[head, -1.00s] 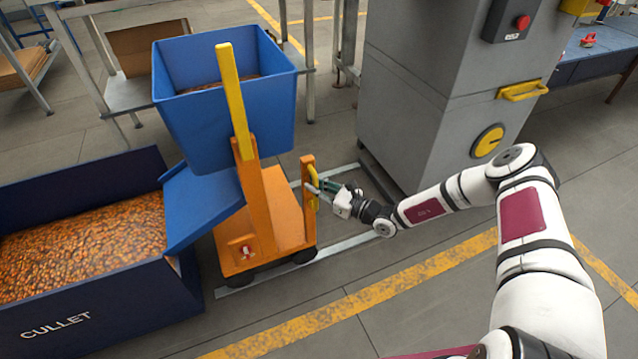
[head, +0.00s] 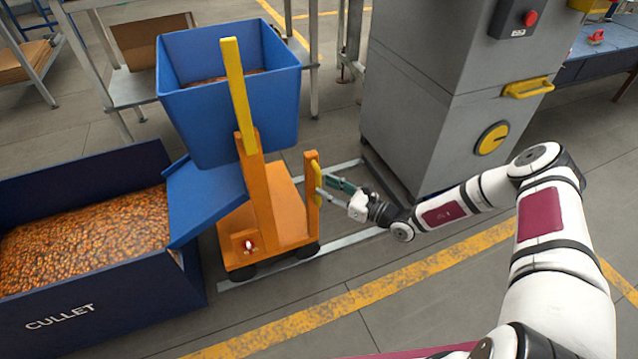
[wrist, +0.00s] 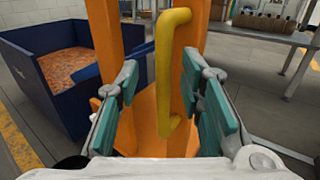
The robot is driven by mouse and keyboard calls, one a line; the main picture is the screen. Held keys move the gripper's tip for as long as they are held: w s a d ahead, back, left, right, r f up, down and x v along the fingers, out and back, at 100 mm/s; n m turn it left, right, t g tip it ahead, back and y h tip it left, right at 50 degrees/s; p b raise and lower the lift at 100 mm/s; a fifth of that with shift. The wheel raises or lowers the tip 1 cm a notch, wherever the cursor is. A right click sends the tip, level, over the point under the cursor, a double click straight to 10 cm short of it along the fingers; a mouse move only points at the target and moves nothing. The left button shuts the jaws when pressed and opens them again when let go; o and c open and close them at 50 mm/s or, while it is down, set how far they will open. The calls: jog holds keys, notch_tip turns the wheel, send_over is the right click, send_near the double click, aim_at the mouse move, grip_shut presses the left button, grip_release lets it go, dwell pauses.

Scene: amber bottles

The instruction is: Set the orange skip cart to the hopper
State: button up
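The orange skip cart (head: 268,219) stands on pale floor rails, carrying a blue skip (head: 228,117) with amber pieces inside. Its blue chute (head: 205,199) reaches over the rim of a dark blue bin marked CULLET (head: 75,318). I cannot tell which thing is the hopper. A yellow upright handle (head: 317,180) is on the cart's right post; it also shows in the wrist view (wrist: 166,75). My gripper (head: 331,188) is open just right of this handle. In the wrist view its green-padded fingers (wrist: 162,95) lie on either side of the handle, with gaps on both sides.
A grey cabinet (head: 410,120) with a yellow handle and red button stands close behind my gripper. A metal rack (head: 130,90) is behind the skip. A yellow floor line (head: 350,300) crosses the clear floor in front.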

jog(key=v, duration=0.7)
jog(key=shift+s, duration=0.3)
jog(key=shift+d, duration=0.2)
